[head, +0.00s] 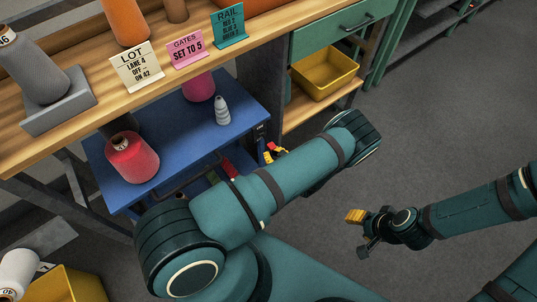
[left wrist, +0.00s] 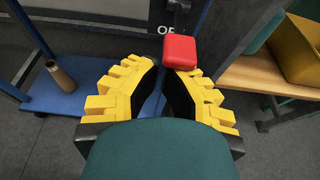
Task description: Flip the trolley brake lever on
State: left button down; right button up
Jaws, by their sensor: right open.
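The brake lever's red knob (left wrist: 180,52) stands in front of a dark plate on the blue trolley (head: 185,185). Letters "OF" show on the plate beside the knob, the rest hidden. My left gripper (left wrist: 160,68) has its yellow fingertips drawn nearly together with a narrow gap; the knob is just beyond them, over the right fingertip, not between the fingers. I cannot tell whether they touch. In the head view my left gripper (head: 271,154) is at the trolley's right end, partly hidden by my arm. My right gripper (head: 361,229) is open and empty over the floor.
Red (head: 131,158) and pink (head: 199,87) cones and a small grey cone (head: 222,111) stand on the trolley top. A wooden bench (head: 190,72) with signs runs behind. A yellow bin (head: 324,74) sits on its lower shelf. The floor at right is clear.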

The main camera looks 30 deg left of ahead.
pick_arm(q)
jog(key=shift+d+r+g+h+p, duration=0.15)
jog(key=shift+r+g+h+p, duration=0.45)
jog(key=shift+r+h+p, duration=0.45)
pick_arm(e)
notch_tip(320, 180, up, 3)
jog(key=shift+w+r, duration=0.1)
pick_arm(q)
jog(key=shift+r+p, duration=0.65)
jog(key=shift+r, duration=0.05)
pick_arm(e)
jog(key=shift+r, duration=0.55)
pick_arm(q)
jog(key=shift+f+b, duration=0.3)
jog(key=b, duration=0.2)
send_near(272, 149)
jog(key=shift+s+d+f, duration=0.2)
jog(key=shift+d+f, duration=0.1)
jog(key=shift+f, duration=0.35)
pick_arm(e)
jog(key=shift+s+a+f, duration=0.25)
jog(key=shift+s+f, duration=0.5)
jog(key=shift+f, duration=0.25)
